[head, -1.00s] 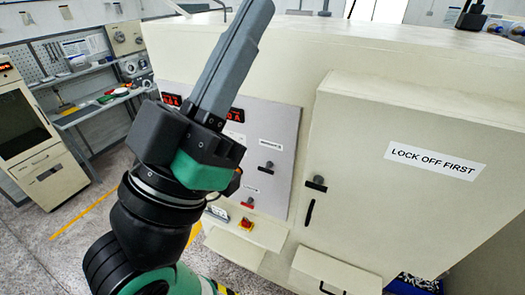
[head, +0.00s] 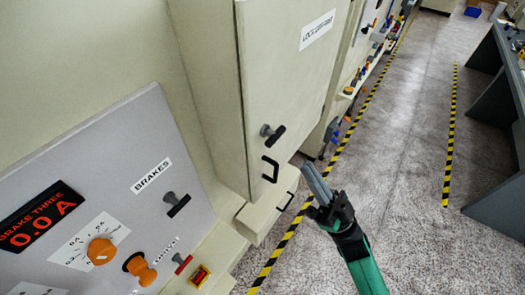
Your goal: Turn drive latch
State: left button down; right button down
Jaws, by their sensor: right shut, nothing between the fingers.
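A tall cream cabinet door (head: 290,85) carries a black T-shaped latch (head: 272,132) on a round grey base, with a black pull handle (head: 270,168) below it. No label marks this latch as the drive one. My right gripper (head: 312,176) is shut and empty, its grey fingers pointing up and left. In the picture it lies right of and below the latch and handle, apart from the latch. My left gripper is not in view.
A grey panel (head: 110,150) at left has a BRAKES handle (head: 177,204), orange knobs (head: 101,251), a red handle (head: 182,263) and a red display (head: 40,217). A small drawer (head: 275,210) juts out below the door. The floor aisle (head: 400,130) at right is clear.

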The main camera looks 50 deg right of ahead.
aim_at(276, 136)
jog(key=p+x, duration=0.5)
jog(key=x, duration=0.6)
jog(key=shift+w+a+f+b, duration=0.1)
jog(key=shift+f+b, duration=0.3)
jog(key=shift+f, duration=0.7)
jog(key=shift+w+f+b, duration=0.1)
jog(key=shift+f+b, duration=0.3)
jog(key=shift+f, duration=0.75)
